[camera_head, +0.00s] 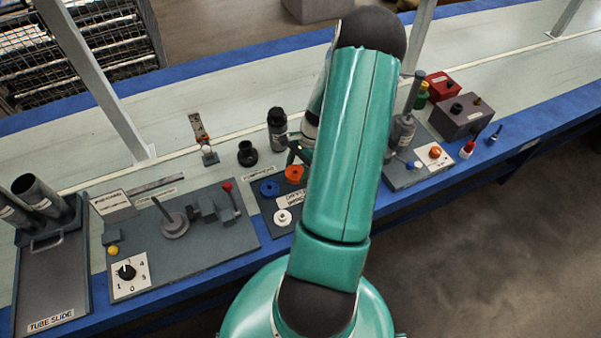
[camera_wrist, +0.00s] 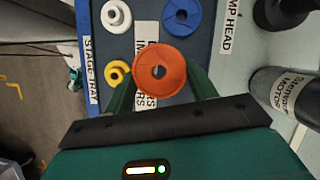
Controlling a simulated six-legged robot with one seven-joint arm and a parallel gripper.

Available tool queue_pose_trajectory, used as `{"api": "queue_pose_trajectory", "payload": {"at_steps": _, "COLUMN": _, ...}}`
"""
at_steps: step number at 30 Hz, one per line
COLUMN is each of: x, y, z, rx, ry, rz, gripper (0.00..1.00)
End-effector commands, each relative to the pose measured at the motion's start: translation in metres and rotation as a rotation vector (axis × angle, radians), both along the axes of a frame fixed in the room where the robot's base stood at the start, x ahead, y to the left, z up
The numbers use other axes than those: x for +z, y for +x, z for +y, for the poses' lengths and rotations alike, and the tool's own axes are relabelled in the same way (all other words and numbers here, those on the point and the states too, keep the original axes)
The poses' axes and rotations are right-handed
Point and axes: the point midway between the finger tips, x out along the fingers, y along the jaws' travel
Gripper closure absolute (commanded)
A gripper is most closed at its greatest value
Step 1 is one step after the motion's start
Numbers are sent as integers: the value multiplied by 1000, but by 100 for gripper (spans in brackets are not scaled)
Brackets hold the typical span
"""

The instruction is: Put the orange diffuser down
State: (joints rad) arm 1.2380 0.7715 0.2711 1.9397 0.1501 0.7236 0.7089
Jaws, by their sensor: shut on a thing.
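The orange diffuser (camera_wrist: 160,97) is a round disc with a raised rim and a dark centre hole. In the wrist view it sits between the two green fingers of my gripper (camera_wrist: 160,92), which is shut on it. In the head view the orange diffuser (camera_head: 294,174) shows just left of my arm, over the grey stage tray (camera_head: 261,203). My gripper is mostly hidden behind my arm there. I cannot tell whether the diffuser touches the tray.
On the tray are a blue disc (camera_wrist: 181,17), a white one (camera_wrist: 116,17) and a yellow one (camera_wrist: 117,73). A dark stepper motor (camera_wrist: 285,92) stands close at the right in the wrist view, with a black pump head (camera_wrist: 281,12) beyond.

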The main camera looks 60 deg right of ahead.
Motion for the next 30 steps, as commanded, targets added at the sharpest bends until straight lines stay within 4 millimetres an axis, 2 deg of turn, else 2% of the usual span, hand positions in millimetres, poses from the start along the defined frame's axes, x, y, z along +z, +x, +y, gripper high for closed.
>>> {"api": "queue_pose_trajectory", "payload": {"at_steps": 3, "x": -20, "y": 6, "z": -15, "rx": 0, "ry": 2, "rz": -1, "gripper": 77}}
{"api": "queue_pose_trajectory", "payload": {"at_steps": 6, "x": -31, "y": 8, "z": -24, "rx": 0, "ry": 1, "rz": -1, "gripper": 77}}
{"api": "queue_pose_trajectory", "payload": {"at_steps": 11, "x": -39, "y": 11, "z": -30, "rx": 0, "ry": 1, "rz": 0, "gripper": 77}}
{"api": "queue_pose_trajectory", "payload": {"at_steps": 18, "x": -70, "y": 12, "z": -33, "rx": 0, "ry": 2, "rz": -1, "gripper": 77}}
{"api": "queue_pose_trajectory", "payload": {"at_steps": 29, "x": -74, "y": 12, "z": -33, "rx": 1, "ry": 0, "rz": 0, "gripper": 77}}
{"api": "queue_pose_trajectory", "payload": {"at_steps": 30, "x": -75, "y": 12, "z": -33, "rx": 1, "ry": -1, "rz": -1, "gripper": 42}}
